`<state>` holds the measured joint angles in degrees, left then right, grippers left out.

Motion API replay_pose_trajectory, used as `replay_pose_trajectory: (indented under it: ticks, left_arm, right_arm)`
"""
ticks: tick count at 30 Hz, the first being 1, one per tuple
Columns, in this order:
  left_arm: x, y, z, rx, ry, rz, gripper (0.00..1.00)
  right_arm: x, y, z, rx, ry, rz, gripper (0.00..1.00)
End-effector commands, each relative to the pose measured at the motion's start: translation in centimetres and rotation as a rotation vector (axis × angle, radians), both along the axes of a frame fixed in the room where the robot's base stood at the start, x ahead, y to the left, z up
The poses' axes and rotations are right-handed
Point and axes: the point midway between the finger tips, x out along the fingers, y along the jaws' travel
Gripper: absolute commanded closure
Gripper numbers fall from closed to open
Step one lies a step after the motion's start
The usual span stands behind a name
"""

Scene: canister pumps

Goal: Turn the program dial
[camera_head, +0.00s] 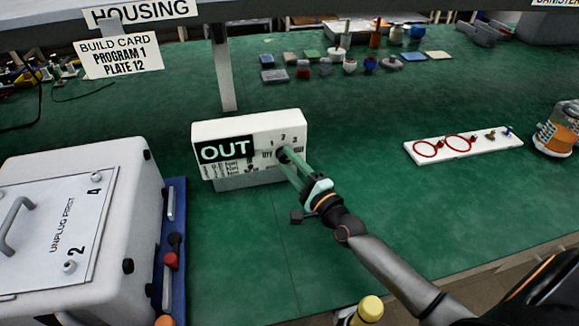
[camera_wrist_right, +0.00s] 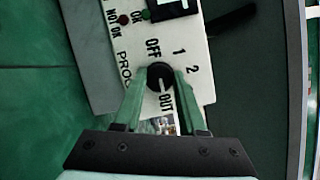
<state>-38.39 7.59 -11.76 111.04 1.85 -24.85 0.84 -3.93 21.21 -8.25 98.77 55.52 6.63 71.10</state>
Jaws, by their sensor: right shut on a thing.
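The white control box (camera_head: 250,130) stands upright on the green bench in the head view, with a large OUT sign (camera_head: 225,150) on its face. The round black program dial (camera_wrist_right: 158,74) is on that face, with OFF, 1 and 2 printed around it. A pale mark shows on the dial's lower side in the wrist view; its exact setting is unclear. My right gripper (camera_wrist_right: 160,84) is shut on the dial, its green fingers on either side of it. In the head view my right gripper (camera_head: 286,158) covers most of the dial. My left gripper is not in view.
A build card (camera_head: 120,57) reading PROGRAM 1, PLATE 12 hangs at upper left. A white housing (camera_head: 120,165) stands at left. A white strip (camera_head: 465,145) with red rings lies at right, near an orange canister (camera_head: 557,130). Several small parts stand behind the box.

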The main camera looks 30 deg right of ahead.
Motion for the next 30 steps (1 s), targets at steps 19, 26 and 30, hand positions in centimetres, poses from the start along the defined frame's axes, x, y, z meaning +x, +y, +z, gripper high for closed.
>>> replay_pose_trajectory:
  ticks: [19, 26, 30]
  left_arm:
    - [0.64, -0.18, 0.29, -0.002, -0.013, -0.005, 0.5]
    - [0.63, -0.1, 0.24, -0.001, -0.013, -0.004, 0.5]
    - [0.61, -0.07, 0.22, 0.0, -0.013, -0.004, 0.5]
  right_arm:
    - [-0.02, 0.13, -0.06, 0.02, -0.003, 0.002, 0.45]
    - [-0.01, 0.07, -0.02, 0.019, -0.004, 0.001, 0.3]
    - [-0.02, 0.04, -0.02, 0.018, -0.004, 0.0, 0.3]
